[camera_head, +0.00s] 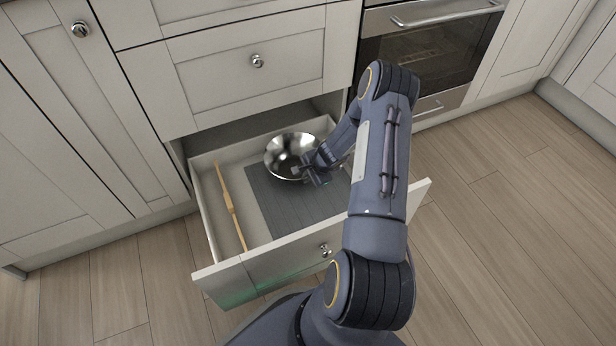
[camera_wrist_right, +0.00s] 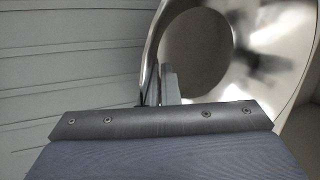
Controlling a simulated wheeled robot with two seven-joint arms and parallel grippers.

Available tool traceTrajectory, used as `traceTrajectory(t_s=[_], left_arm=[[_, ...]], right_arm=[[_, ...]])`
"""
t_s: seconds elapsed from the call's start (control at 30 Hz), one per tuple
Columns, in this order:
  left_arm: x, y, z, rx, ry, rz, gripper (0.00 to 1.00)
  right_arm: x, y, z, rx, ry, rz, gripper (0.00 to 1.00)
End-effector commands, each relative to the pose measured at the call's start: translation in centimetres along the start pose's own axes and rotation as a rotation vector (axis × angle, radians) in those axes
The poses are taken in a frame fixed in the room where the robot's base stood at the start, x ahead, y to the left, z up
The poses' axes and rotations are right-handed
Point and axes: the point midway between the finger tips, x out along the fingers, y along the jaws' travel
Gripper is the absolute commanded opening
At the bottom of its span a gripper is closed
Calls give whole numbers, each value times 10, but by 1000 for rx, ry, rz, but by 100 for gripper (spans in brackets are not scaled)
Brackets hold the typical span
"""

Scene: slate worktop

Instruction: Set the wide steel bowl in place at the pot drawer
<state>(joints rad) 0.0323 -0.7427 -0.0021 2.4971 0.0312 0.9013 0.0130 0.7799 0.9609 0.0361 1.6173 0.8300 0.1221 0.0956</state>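The wide steel bowl (camera_head: 288,143) is inside the open pot drawer (camera_head: 222,267), over the back part of a dark grey ribbed mat (camera_head: 290,205). Its opening faces up. I cannot tell whether its base touches the mat. My right gripper (camera_head: 302,171) reaches in from the right and is at the bowl's near right rim. In the right wrist view the fingers (camera_wrist_right: 160,86) are close together with the shiny wall of the bowl (camera_wrist_right: 275,60) between them, so the gripper looks shut on the rim. My left gripper is not in view.
A long wooden utensil (camera_head: 231,206) lies along the drawer's left side. The front part of the mat is bare. A closed drawer (camera_head: 220,80) sits above, and an oven (camera_head: 428,50) stands to the right. Wooden floor surrounds the drawer.

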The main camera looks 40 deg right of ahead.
Motion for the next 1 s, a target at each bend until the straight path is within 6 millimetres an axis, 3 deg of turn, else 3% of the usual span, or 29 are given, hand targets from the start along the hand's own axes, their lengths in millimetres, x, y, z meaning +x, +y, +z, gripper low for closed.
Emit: traceTrajectory(t_s=[0.4, 0.6, 0.87, 1.0], left_arm=[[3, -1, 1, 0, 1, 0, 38], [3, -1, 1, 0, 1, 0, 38], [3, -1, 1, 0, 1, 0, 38], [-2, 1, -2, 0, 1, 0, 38]], right_arm=[[3, 1, -1, -1, 0, -1, 0], [3, 1, -1, -1, 0, -1, 27], [3, 2, -1, 0, 0, 0, 28], [-10, 1, -1, 0, 1, -1, 28]])
